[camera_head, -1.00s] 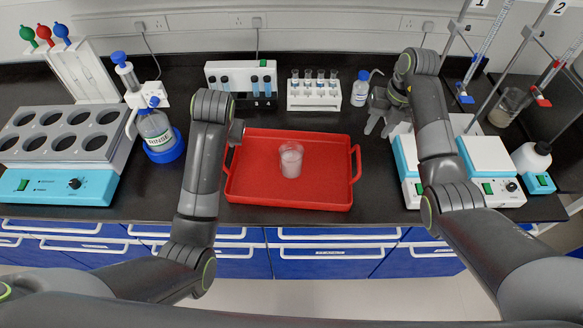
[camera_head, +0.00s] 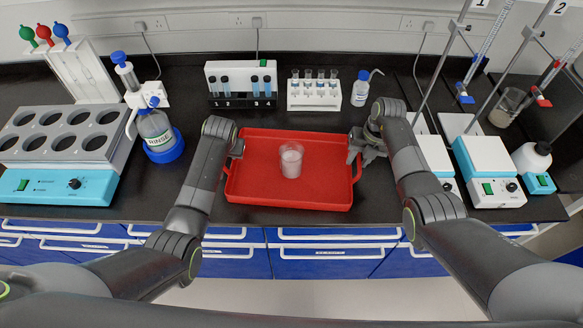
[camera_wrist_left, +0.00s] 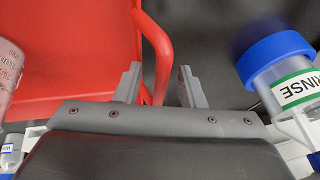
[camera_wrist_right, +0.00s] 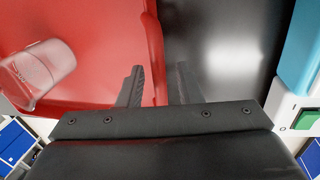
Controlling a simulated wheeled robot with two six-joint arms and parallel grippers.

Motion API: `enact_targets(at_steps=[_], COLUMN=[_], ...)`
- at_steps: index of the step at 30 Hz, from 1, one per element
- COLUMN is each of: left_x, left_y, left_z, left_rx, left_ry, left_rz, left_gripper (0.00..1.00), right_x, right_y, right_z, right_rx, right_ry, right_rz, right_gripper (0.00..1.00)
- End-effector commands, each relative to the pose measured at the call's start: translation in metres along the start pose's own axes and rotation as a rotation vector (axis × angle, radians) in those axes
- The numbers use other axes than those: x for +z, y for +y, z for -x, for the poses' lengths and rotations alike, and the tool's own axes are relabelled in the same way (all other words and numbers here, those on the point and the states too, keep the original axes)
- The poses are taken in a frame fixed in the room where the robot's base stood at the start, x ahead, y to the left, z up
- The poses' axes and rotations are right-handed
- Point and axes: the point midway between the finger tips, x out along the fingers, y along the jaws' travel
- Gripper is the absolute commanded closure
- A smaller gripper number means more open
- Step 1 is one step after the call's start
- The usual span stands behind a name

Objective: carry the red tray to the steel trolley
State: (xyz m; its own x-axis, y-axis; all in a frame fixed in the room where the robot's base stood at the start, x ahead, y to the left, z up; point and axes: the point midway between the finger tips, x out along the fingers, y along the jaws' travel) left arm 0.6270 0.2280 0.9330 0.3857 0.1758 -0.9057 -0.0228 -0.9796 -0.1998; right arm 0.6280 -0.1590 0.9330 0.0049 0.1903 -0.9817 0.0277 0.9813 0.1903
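My left gripper (camera_head: 237,150) is at the tray's left side. In the left wrist view its fingers (camera_wrist_left: 160,85) are apart, with the red side handle (camera_wrist_left: 158,50) between them. My right gripper (camera_head: 355,158) is at the tray's right side. In the right wrist view its fingers (camera_wrist_right: 160,88) are apart, with the tray's red right edge or handle (camera_wrist_right: 152,50) between them. The steel trolley is not in view.
A rinse bottle (camera_head: 157,133) in a blue holder stands close left of the tray. Vial racks (camera_head: 313,95) and a small wash bottle (camera_head: 360,90) stand behind it. Stirrers (camera_head: 487,160) are on the right and a block heater (camera_head: 60,185) on the left.

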Motion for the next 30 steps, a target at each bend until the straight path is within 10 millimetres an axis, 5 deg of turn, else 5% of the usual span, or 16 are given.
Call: enact_targets(at_steps=[9,16,18,30], left_x=[-0.0003,-0.0003,-0.0002,-0.0016], left_y=[-0.0002,-0.0002,-0.0002,-0.0005], left_z=[-0.0011,-0.0009,-0.0009,0.0008], left_rx=[0.000,0.000,0.000,0.000], left_ry=[0.001,0.001,0.001,0.003], left_rz=[0.000,0.000,0.000,0.000], left_gripper=[0.64,0.94,1.00,1.00], right_x=[0.0000,0.0001,0.0001,0.0007], right_y=[0.0003,0.0003,0.0002,0.0007], right_z=[-0.0011,-0.0010,-0.0009,0.0010], right_rx=[0.000,0.000,0.000,0.000], right_ry=[0.000,0.000,0.000,-0.002], right_rz=[0.000,0.000,0.000,0.000], right_gripper=[0.68,0.98,1.00,1.00])
